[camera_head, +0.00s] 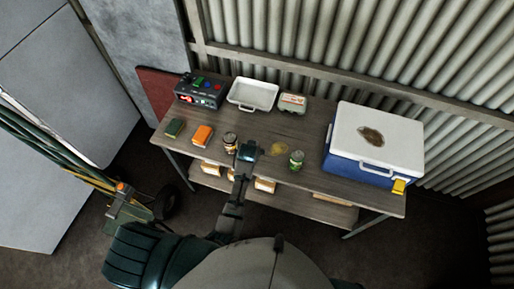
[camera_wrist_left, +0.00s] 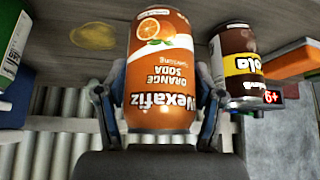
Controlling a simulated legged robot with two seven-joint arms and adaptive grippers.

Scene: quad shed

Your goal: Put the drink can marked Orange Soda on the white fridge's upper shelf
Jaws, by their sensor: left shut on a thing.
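The orange can marked Orange Soda (camera_wrist_left: 160,70) stands large in the middle of the left wrist view, its label upside down there. My left gripper (camera_wrist_left: 160,108) has a finger on each side of it and is shut on it. In the head view my left gripper (camera_head: 247,152) is over the table's front half and hides the can. I cannot tell whether the can touches the table. A tall pale cabinet with seams (camera_head: 70,65), seemingly the white fridge, stands at the left; no shelf shows. My right gripper is not in view.
A brown cola can (camera_wrist_left: 237,62) stands close beside the held can, and a green can (camera_head: 296,160) stands to the right. The table (camera_head: 315,122) also bears a blue-and-white cooler (camera_head: 345,160), a white tray (camera_head: 253,107) and small boxes. Cables (camera_head: 50,145) cross before the cabinet.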

